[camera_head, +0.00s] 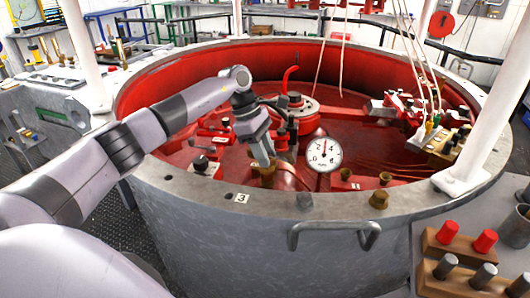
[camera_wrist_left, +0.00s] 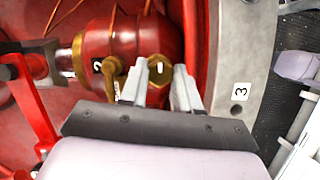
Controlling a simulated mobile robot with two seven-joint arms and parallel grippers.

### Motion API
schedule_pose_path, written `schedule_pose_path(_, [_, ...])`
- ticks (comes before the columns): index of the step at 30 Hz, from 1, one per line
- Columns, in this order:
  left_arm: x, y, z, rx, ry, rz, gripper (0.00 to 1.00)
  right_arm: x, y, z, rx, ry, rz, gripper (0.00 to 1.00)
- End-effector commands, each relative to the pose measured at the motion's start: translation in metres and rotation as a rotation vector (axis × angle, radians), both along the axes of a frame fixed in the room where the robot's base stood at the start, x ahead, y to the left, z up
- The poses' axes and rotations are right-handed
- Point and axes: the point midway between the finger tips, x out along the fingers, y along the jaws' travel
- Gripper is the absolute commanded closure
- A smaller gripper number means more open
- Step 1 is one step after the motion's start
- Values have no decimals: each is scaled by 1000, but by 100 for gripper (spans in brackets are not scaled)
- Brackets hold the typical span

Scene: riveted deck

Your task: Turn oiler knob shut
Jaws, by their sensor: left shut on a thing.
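My left gripper (camera_head: 264,160) reaches down into the red-lined round tub, just inside its near rim. In the left wrist view its two fingers stand on either side of a brass knob (camera_wrist_left: 160,69) with a pale mark on top, and are shut on it. The knob sits beside a red rounded body (camera_wrist_left: 112,42). In the head view brass (camera_head: 267,179) shows just below the fingertips; the knob's top is hidden by the gripper. My right gripper is in neither view.
A white dial gauge (camera_head: 324,154) stands close right of the gripper. The grey tub rim (camera_head: 330,207) carries a plate marked 3 (camera_head: 242,198) and a handle (camera_head: 335,228). A curved red lever (camera_head: 289,76) rises behind. Wooden racks (camera_head: 455,250) with pegs stand at right.

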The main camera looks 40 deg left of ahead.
Motion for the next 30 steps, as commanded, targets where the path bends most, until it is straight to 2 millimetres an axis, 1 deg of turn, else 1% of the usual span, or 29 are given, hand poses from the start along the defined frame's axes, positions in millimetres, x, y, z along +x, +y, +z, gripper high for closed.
schedule_pose_path(1, [0,0,1,1,-3,-1,99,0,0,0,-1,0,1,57])
schedule_pose_path(2, [0,0,1,1,-3,-1,62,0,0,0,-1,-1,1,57])
schedule_pose_path(3, [0,0,0,0,-2,0,49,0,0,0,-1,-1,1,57])
schedule_pose_path(4, [0,0,0,0,-2,0,44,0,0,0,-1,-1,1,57])
schedule_pose_path(11, [0,0,0,0,-1,0,44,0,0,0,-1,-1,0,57])
schedule_pose_path(14, [0,1,3,0,-2,1,44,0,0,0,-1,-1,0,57])
schedule_pose_path(17, [-1,6,13,1,-4,2,44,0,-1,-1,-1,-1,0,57])
schedule_pose_path(24, [-4,20,50,0,-5,1,44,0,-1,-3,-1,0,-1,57])
schedule_pose_path(27, [-5,24,60,1,-3,0,44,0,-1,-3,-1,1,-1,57])
schedule_pose_path(30, [-6,26,65,0,-2,0,44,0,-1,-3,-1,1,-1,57])
